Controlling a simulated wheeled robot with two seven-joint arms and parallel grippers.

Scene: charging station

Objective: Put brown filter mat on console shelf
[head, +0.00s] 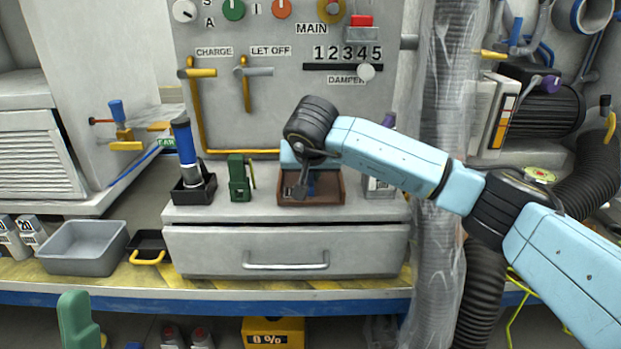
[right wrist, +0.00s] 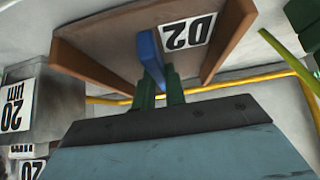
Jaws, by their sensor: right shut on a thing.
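The brown filter mat (head: 325,199) looks like a shallow brown tray with raised side rims, a blue grip block and a white label. In the head view it is at the top of the grey drawer unit, the console shelf (head: 225,212), between a green block and a grey box. My right gripper (head: 302,188) reaches down over it. In the right wrist view the mat (right wrist: 112,42) shows its "D2" label, and the gripper (right wrist: 152,78) is shut on its blue block. Whether the mat rests fully on the shelf cannot be told.
A blue-black cylinder in a black holder (head: 188,165) and a green block (head: 239,180) stand left of the mat. A grey box (head: 378,188) stands close on its right. A plastic-wrapped column (head: 440,150) rises further right. A grey bin (head: 85,247) is on the lower bench.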

